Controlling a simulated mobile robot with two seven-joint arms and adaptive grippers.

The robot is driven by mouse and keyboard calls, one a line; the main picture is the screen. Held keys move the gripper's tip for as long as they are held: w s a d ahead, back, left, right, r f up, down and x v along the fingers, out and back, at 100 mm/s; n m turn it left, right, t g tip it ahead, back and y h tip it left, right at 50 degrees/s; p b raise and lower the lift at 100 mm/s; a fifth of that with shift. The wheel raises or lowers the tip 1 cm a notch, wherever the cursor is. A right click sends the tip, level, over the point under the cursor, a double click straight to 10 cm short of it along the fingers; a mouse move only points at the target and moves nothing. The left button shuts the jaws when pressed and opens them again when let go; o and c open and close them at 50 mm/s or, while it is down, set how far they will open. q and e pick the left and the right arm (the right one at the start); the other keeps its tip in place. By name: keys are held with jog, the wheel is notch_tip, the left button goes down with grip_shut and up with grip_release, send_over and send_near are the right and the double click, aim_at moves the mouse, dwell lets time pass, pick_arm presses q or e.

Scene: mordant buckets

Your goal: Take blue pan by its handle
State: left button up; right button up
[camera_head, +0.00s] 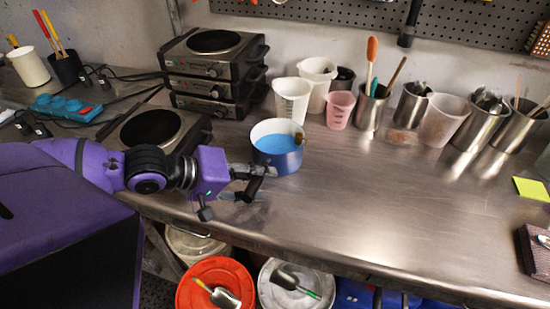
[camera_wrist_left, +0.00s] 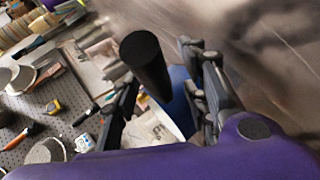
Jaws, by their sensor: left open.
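The blue pan (camera_head: 287,160) stands upright on the steel table, dark blue outside with light blue contents. Its black handle (camera_head: 254,187) points toward the front left. My left gripper (camera_head: 246,184) is open at the handle, in front of the pan. In the left wrist view, the handle (camera_wrist_left: 145,62) shows as a black cylinder between the two open fingers (camera_wrist_left: 158,75), with a gap on the right side. A strip of the pan's blue wall (camera_wrist_left: 182,98) shows behind the handle. Whether a finger touches the handle cannot be told. My right gripper is not in view.
Measuring cups (camera_head: 292,103) and a pink cup (camera_head: 340,110) stand behind the pan. Steel containers (camera_head: 370,112) with tools line the wall. Stacked hot plates (camera_head: 212,75) stand at the back left.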

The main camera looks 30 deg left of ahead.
pick_arm(q)
jog(key=shift+w, duration=0.1)
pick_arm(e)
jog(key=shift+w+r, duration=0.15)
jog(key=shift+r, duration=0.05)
pick_arm(q)
jog(key=c, duration=1)
jog(key=shift+w+d+r, duration=0.1)
jog(key=shift+r, duration=0.05)
grip_shut()
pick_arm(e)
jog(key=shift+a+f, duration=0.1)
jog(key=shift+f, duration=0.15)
pick_arm(q)
jog(key=shift+r, duration=0.15)
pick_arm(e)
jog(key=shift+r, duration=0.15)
